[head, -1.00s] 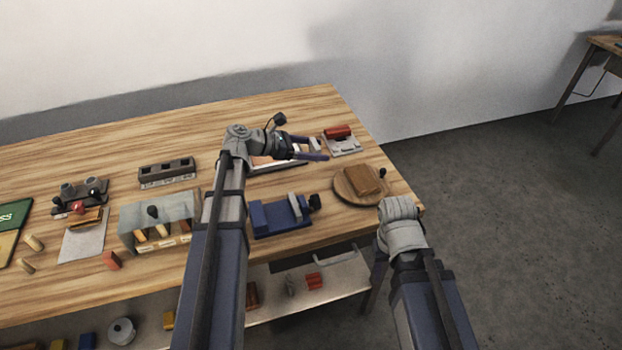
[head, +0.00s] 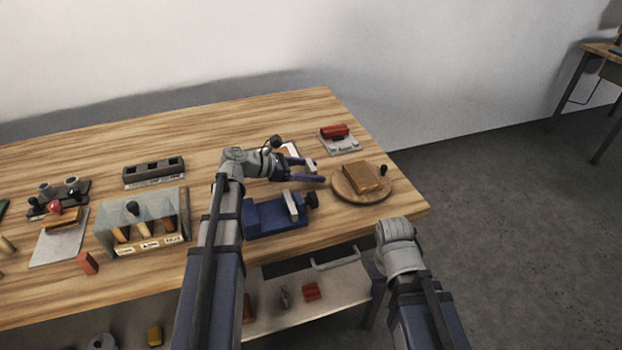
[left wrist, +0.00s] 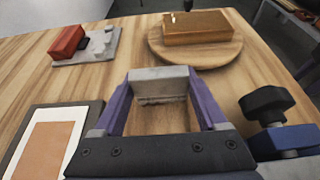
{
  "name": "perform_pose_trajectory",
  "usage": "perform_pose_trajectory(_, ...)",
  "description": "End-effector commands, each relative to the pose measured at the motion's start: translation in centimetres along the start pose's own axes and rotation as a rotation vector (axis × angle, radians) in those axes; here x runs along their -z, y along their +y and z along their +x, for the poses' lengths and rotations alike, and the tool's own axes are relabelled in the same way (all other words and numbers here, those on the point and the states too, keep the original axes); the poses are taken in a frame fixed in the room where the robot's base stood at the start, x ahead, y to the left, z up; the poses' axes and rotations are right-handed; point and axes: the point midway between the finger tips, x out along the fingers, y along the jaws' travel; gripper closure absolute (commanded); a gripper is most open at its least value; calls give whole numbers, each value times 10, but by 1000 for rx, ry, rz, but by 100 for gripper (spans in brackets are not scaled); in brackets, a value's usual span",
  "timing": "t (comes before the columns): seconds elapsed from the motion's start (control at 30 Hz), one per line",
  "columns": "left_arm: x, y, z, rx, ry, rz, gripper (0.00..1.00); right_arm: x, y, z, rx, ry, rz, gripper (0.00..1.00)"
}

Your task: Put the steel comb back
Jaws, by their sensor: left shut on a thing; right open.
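My left gripper (head: 315,171) is shut on a small pale grey block with a ragged lower edge, which looks like the steel comb (head: 310,164). In the left wrist view the comb (left wrist: 160,84) sits crosswise between the tips of my purple fingers, and bare tabletop shows below it.
A brown block (head: 362,178) lies on the round board. A red block (head: 334,130) sits on a grey plate behind. A framed tan sheet (left wrist: 45,145) lies left of the gripper. A dark slotted rack (head: 153,172) and a clear-covered holder (head: 105,232) stand further left.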

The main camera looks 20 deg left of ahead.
Motion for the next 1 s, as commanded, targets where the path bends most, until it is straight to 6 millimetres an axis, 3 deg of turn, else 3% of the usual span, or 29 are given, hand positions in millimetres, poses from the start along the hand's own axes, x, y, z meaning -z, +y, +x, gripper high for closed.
perform_pose_trajectory(0.03,6,0,3,0,-1,0,99,0,-1,7,0,0,0,50)
perform_pose_trajectory(0.43,8,0,4,0,-1,0,99,0,-1,9,0,0,0,50)
perform_pose_trajectory(0.47,7,0,3,0,0,0,22,0,-1,7,0,0,0,50)
perform_pose_trajectory(0.67,7,0,3,0,0,0,0,0,-1,7,0,0,0,50)
perform_pose_trajectory(1.0,2,0,-2,-1,0,0,0,0,0,1,0,0,0,50)
